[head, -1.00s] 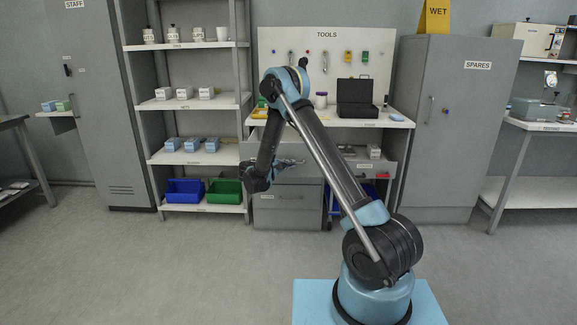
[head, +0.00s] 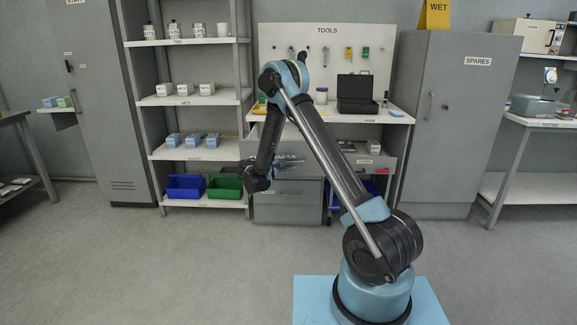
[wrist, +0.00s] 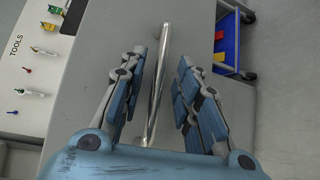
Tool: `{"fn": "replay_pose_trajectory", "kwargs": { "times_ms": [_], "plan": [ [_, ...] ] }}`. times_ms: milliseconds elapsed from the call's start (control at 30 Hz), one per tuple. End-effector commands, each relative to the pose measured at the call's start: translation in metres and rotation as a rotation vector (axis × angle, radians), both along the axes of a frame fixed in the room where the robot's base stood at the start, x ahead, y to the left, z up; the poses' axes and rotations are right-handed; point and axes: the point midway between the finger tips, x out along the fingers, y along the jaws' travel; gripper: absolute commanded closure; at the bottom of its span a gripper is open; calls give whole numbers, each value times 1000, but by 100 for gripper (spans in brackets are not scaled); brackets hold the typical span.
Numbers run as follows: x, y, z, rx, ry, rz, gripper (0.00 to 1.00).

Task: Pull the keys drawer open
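My gripper (head: 299,161) is at the grey drawer unit under the workbench, in front of its upper left part, which my arm largely hides in the head view. In the wrist view my gripper (wrist: 174,60) is open. A shiny bar handle (wrist: 157,88) on a grey front (wrist: 185,25) runs lengthwise between the fingers, with a gap visible on either side. I cannot read a keys label on this front. A lower drawer (head: 285,208) is shut. The upper right drawer (head: 372,162) stands out with small boxes in it.
The workbench top (head: 393,118) holds a black case (head: 357,106). A blue trolley (wrist: 232,40) is beside the drawer unit. Shelves with a blue bin (head: 185,187) and a green bin (head: 224,187) stand left, and a SPARES cabinet (head: 455,130) right. The floor in front is clear.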

Motion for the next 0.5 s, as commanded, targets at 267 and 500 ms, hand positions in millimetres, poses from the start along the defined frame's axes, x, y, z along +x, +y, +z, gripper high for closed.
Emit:
{"fn": "replay_pose_trajectory", "kwargs": {
  "times_ms": [267, 500],
  "plan": [
    [-10, 11, 3, 0, -1, 1, 70],
    [-41, 43, 8, -1, 0, 3, 70]
  ]
}}
